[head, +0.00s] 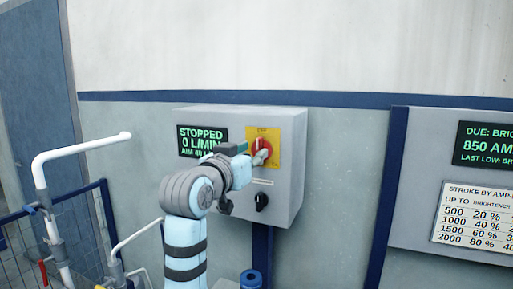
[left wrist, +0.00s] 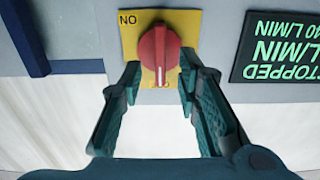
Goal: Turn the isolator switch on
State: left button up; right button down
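The isolator switch is a red rotary knob (head: 261,147) on a yellow plate (head: 274,134), on the right of the grey box's front. In the left wrist view the red knob (left wrist: 158,55) sits upright, its white mark pointing down, away from the upside-down "ON" letters at the plate's upper left. My left gripper (head: 260,158) is at the knob. In the left wrist view its fingers (left wrist: 160,72) stand apart, one on each side of the knob's lower part. I cannot tell whether they touch it. My right gripper is not in view.
The grey box (head: 287,200) carries a green-lettered "STOPPED" display (head: 200,135) and a black knob (head: 262,202) below the switch. A second panel (head: 420,190) hangs to the right. White pipes (head: 80,148) and a wire fence stand at the left.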

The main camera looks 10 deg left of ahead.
pick_arm(q)
jog(key=shift+w+d+r, duration=0.1)
jog(key=shift+w+d, duration=0.05)
jog(key=shift+w, duration=0.5)
jog(key=shift+w+d+r, duration=0.1)
jog(key=shift+w+d, duration=0.05)
jog(key=shift+w, duration=0.45)
jog(key=shift+f, duration=0.1)
jog(key=c, duration=0.5)
grip_shut()
jog(key=shift+a, duration=0.1)
